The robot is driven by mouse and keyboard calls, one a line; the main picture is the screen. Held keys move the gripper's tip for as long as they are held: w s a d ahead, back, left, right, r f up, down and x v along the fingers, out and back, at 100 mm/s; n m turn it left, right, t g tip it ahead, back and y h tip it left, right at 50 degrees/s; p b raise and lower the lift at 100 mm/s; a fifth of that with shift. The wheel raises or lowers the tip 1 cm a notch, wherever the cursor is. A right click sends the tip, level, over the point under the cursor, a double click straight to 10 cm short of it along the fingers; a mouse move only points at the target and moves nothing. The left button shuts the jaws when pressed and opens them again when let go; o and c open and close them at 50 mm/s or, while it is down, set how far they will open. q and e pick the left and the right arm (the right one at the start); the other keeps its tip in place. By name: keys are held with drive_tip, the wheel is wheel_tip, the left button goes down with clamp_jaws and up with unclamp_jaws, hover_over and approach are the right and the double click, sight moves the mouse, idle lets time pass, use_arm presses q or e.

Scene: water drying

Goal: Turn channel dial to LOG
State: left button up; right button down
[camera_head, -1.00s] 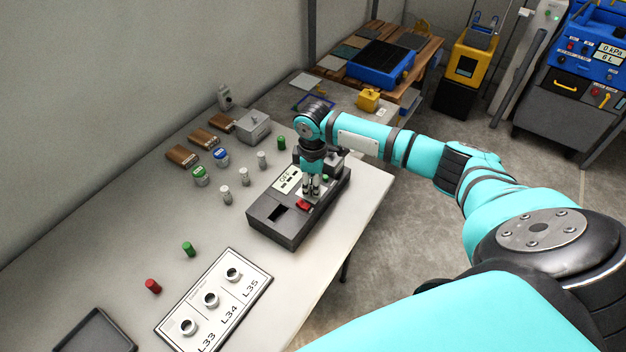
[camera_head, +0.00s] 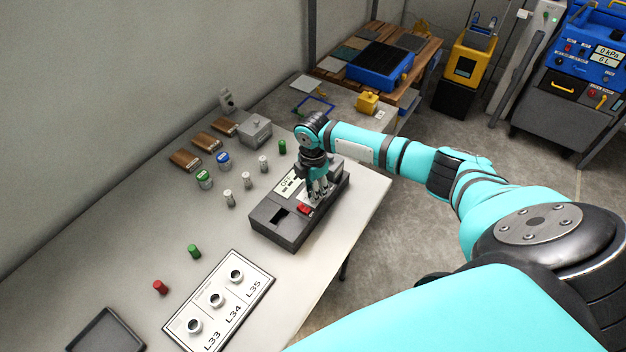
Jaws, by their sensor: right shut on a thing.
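A dark grey instrument box (camera_head: 278,232) stands on the pale table, with a dark square opening, a light display panel (camera_head: 291,185) and a red part (camera_head: 304,209) on its top. My right gripper (camera_head: 317,197) points down onto the top of this box, beside the display and just behind the red part. Its fingers are closed together on a small part there. The channel dial is not clearly visible; the fingers hide that spot. Any LOG marking is too small or covered to read. My left gripper is not in view.
A white plate (camera_head: 247,285) labelled L33, L34, L35 holds three round holders at the front. Small green, red and grey vials, jars and brown blocks stand left of the box. A grey box (camera_head: 255,131) is behind. The table's right edge is close to the instrument.

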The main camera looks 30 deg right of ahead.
drive_tip(key=shift+n, duration=0.4)
drive_tip(key=c, duration=1.1)
unclamp_jaws()
drive_tip(key=shift+r, duration=0.1)
wheel_tip(320, 180, up, 12)
drive_tip(key=shift+f, duration=0.1)
